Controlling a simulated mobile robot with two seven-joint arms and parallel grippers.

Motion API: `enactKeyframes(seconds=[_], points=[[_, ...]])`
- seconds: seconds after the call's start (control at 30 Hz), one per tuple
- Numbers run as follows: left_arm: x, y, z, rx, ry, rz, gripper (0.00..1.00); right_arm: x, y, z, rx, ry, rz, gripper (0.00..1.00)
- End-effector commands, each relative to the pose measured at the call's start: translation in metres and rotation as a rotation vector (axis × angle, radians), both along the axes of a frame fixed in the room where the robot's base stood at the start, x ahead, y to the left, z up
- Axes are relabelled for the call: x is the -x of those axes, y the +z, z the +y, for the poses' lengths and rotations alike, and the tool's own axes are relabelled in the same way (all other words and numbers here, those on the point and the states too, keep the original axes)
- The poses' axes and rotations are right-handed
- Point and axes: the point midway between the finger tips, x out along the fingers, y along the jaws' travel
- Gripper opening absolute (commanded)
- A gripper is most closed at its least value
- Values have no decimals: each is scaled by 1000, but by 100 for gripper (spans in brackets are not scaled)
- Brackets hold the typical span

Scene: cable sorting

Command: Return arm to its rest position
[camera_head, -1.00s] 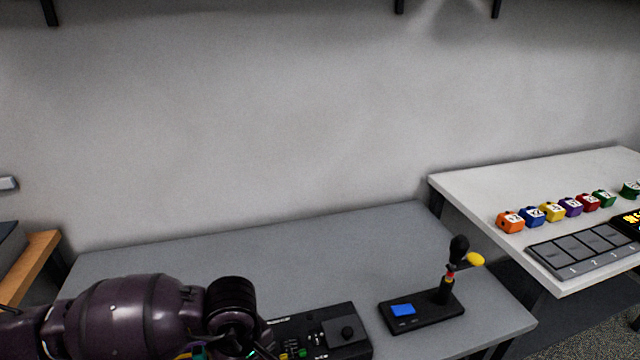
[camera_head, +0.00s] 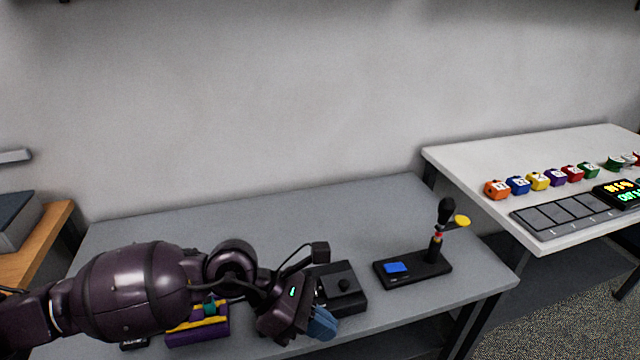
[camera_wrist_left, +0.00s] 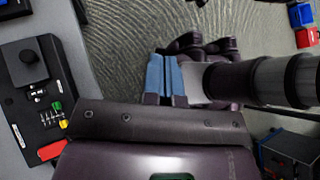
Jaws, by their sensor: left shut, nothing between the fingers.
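My left arm comes in from the left over the grey table (camera_head: 340,205). My left gripper (camera_head: 322,324) has blue fingertips and is at the table's front edge, beside the black box with a knob (camera_head: 342,284). In the left wrist view its two blue fingers (camera_wrist_left: 164,76) are pressed together with nothing between them. The floor lies below them there. The black box also shows in the left wrist view (camera_wrist_left: 38,100), with small coloured parts on it. My right gripper is not in view.
A black device with a blue screen and lever (camera_head: 413,266) stands right of the box. A purple and yellow object (camera_head: 197,330) lies under my left arm. A white table (camera_head: 530,158) at right holds several coloured cubes (camera_head: 538,181) and a grey numbered pad (camera_head: 566,214). The grey table's back is clear.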

Motion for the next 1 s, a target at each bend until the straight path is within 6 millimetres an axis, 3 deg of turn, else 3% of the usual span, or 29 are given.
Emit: enactKeyframes(seconds=[0.1, 0.23, 0.33, 0.47, 0.57, 0.7, 0.83, 0.93, 0.97, 1.0], points=[[-5, 41, -25, 245, 171, 249, 0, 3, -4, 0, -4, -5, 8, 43], [-22, 81, -34, 501, 363, 563, 0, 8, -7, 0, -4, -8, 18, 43], [-43, 103, -28, 691, 517, 825, 0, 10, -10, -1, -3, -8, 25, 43], [-77, 110, -1, 923, 723, 1186, 0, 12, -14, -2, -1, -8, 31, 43], [-101, 97, 30, 1091, 885, 1468, 0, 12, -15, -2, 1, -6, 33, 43], [-120, 58, 77, 1291, 1087, 1822, 0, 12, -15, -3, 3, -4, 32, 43], [-120, 8, 121, 1450, 1253, 2105, 0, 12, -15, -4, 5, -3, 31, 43], [-108, -33, 153, 1561, 1366, 2290, 0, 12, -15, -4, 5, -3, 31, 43], [-103, -46, 162, -1578, -1384, -2318, 0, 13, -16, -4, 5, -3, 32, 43], [-94, -62, 173, -1536, -1349, -2254, 0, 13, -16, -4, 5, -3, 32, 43]])
